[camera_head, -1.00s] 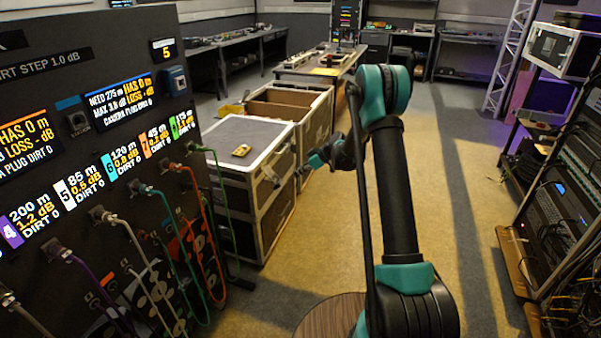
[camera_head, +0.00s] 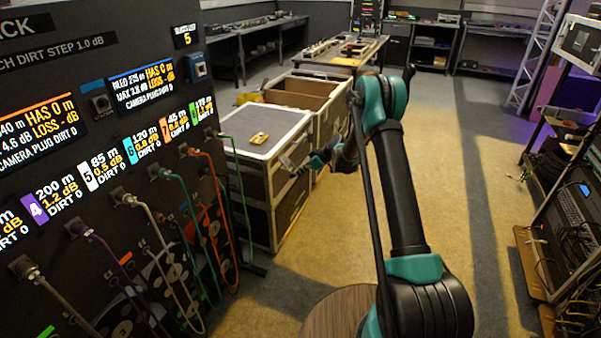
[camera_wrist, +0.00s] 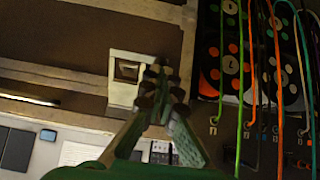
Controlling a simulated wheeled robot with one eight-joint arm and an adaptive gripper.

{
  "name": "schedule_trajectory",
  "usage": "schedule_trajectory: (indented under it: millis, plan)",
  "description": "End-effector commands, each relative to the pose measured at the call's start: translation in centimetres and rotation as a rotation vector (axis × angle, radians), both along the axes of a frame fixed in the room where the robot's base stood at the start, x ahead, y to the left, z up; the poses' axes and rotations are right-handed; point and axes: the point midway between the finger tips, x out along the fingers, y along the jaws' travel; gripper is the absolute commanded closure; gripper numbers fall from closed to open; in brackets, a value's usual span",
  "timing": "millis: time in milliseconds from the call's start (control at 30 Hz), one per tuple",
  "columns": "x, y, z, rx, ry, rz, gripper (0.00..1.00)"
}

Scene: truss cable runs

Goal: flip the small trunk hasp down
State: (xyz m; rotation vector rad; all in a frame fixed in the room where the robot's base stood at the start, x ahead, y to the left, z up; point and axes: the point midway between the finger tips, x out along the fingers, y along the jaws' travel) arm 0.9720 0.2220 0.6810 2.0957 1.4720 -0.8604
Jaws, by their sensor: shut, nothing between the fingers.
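The small trunk (camera_head: 252,152) is a dark, pale-edged case with a closed grey lid, stacked on another case left of my arm. In the wrist view, a pale hasp (camera_wrist: 125,92) with a dark opening sits on the trunk's dark side (camera_wrist: 85,40). My gripper (camera_wrist: 160,82) is shut and empty, its fingertips just right of the hasp and partly overlapping its edge. I cannot tell whether they touch it. In the head view my gripper (camera_head: 288,164) is beside the trunk's right side, and the hasp is too small to make out.
A small yellow item (camera_head: 260,138) lies on the trunk lid. An open crate (camera_head: 308,92) stands behind. A dark panel (camera_head: 100,130) with hanging coloured cables is at left, and a rack (camera_head: 570,220) at right. The floor between is mostly clear.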

Motion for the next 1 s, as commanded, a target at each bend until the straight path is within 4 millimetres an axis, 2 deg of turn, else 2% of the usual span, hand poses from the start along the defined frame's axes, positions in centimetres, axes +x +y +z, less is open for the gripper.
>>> schedule_trajectory:
  millis: [633, 1000]
  plan:
    - [0.1, 0.2, -1.3, 0.100, -0.037, -0.001, 1.00]
    - [0.5, 1.3, -3.7, 0.257, -0.092, 0.001, 1.00]
